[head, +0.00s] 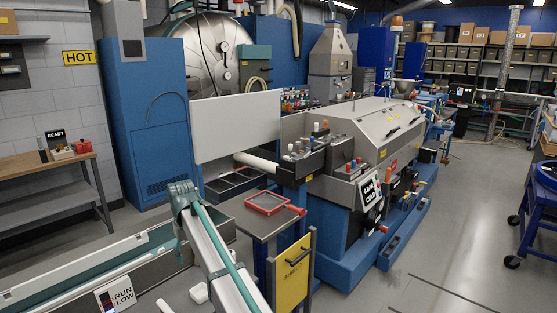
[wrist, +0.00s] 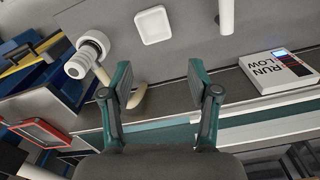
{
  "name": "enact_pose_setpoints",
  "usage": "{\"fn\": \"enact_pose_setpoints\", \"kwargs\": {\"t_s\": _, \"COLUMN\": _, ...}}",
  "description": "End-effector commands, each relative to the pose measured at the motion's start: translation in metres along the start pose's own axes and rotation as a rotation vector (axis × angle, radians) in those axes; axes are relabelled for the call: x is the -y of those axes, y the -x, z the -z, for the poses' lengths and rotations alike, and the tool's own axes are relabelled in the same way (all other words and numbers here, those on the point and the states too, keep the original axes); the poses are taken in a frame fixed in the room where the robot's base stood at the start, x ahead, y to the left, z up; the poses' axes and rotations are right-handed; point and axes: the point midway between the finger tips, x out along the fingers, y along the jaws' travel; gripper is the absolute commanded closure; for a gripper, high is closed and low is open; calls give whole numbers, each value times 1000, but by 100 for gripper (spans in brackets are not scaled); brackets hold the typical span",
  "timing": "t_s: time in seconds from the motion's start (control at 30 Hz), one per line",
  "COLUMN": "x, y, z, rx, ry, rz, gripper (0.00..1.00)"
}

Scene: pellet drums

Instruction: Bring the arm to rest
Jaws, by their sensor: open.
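My gripper (wrist: 163,85) shows in the wrist view with its two teal and dark grey fingers spread apart. Nothing is between the fingertips. Below it is a grey surface (wrist: 205,40) with a teal-edged rail. My arm (head: 222,258) rises from the bottom of the head view to a joint at the left of centre. I cannot make out the gripper's fingers in the head view.
A white fitting (wrist: 85,55) and a white square dish (wrist: 153,25) lie near the fingers. A RUN LOW sign (wrist: 280,72) is at the right. A red-rimmed tray (head: 268,202) and yellow SHIELD panel (head: 293,273) stand right of my arm.

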Motion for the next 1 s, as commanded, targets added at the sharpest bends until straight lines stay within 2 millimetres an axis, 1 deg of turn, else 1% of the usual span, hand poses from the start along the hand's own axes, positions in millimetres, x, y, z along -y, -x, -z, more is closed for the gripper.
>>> {"fn": "enact_pose_setpoints", "kwargs": {"t_s": 0.03, "x": -13, "y": -14, "z": -10, "rx": 5, "ry": -16, "rz": -1, "gripper": 39}}
{"fn": "enact_pose_setpoints", "kwargs": {"t_s": 0.17, "x": -34, "y": -37, "z": -24, "rx": 4, "ry": -43, "rz": -1, "gripper": 39}}
{"fn": "enact_pose_setpoints", "kwargs": {"t_s": 0.37, "x": -71, "y": -78, "z": -53, "rx": 4, "ry": -93, "rz": -1, "gripper": 39}}
{"fn": "enact_pose_setpoints", "kwargs": {"t_s": 0.47, "x": -95, "y": -104, "z": -75, "rx": 5, "ry": -128, "rz": -1, "gripper": 39}}
{"fn": "enact_pose_setpoints", "kwargs": {"t_s": 0.53, "x": -115, "y": -126, "z": -96, "rx": 5, "ry": -158, "rz": -1, "gripper": 39}}
{"fn": "enact_pose_setpoints", "kwargs": {"t_s": 0.57, "x": -124, "y": -136, "z": -107, "rx": 6, "ry": -173, "rz": -1, "gripper": 39}}
{"fn": "enact_pose_setpoints", "kwargs": {"t_s": 0.6, "x": -137, "y": -152, "z": -124, "rx": 6, "ry": -196, "rz": -1, "gripper": 39}}
{"fn": "enact_pose_setpoints", "kwargs": {"t_s": 0.67, "x": -157, "y": -176, "z": -152, "rx": 6, "ry": -232, "rz": -1, "gripper": 39}}
{"fn": "enact_pose_setpoints", "kwargs": {"t_s": 0.7, "x": -170, "y": -191, "z": -171, "rx": 5, "ry": -258, "rz": -1, "gripper": 39}}
{"fn": "enact_pose_setpoints", "kwargs": {"t_s": 0.77, "x": -187, "y": -213, "z": -202, "rx": 5, "ry": -296, "rz": -1, "gripper": 39}}
{"fn": "enact_pose_setpoints", "kwargs": {"t_s": 0.8, "x": -198, "y": -227, "z": -223, "rx": 5, "ry": -323, "rz": -1, "gripper": 39}}
{"fn": "enact_pose_setpoints", "kwargs": {"t_s": 0.87, "x": -212, "y": -247, "z": -256, "rx": 4, "ry": -361, "rz": -1, "gripper": 39}}
{"fn": "enact_pose_setpoints", "kwargs": {"t_s": 0.9, "x": -220, "y": -258, "z": -277, "rx": 4, "ry": -387, "rz": -1, "gripper": 39}}
{"fn": "enact_pose_setpoints", "kwargs": {"t_s": 0.97, "x": -229, "y": -274, "z": -306, "rx": 3, "ry": -422, "rz": -1, "gripper": 39}}
{"fn": "enact_pose_setpoints", "kwargs": {"t_s": 1.0, "x": -234, "y": -282, "z": -324, "rx": 3, "ry": -444, "rz": -1, "gripper": 39}}
